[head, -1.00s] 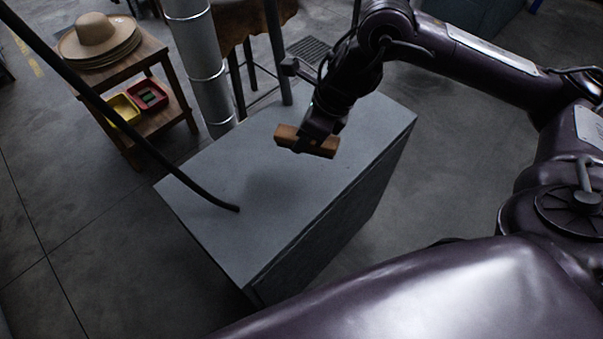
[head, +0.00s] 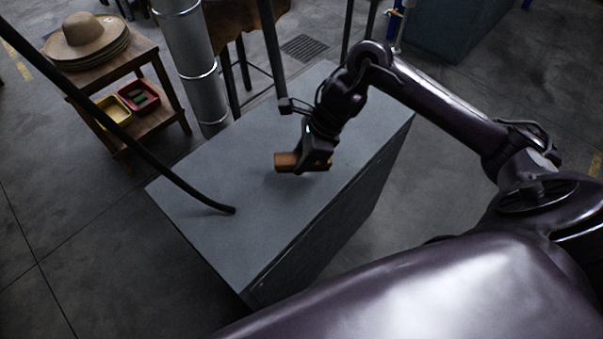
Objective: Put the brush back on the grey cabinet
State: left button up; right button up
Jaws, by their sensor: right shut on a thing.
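The grey cabinet (head: 215,240) stands in the middle of the head view, its flat top mostly bare. My right gripper (head: 306,163) is over the right part of the cabinet top, pointing down. It is shut on the brush (head: 286,162), a brown wooden block that sticks out to the left of the fingers. The brush is close above the top with a dark shadow under it; I cannot tell whether it touches. The gripper hides part of the brush. My left gripper is not in view.
A black curved hose (head: 150,165) reaches down to the cabinet top's left part. A grey pipe (head: 190,65) stands behind. A wooden shelf (head: 150,55) with stacked hats (head: 90,42), a yellow bin (head: 110,111) and a red bin (head: 140,96) stands at left.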

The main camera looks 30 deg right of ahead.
aim_at(302, 181)
notch_tip(302, 181, down, 6)
jog(key=shift+f, duration=0.1)
jog(key=o, duration=0.9)
jog(key=v, duration=1.2)
jog(key=shift+s, duration=0.1)
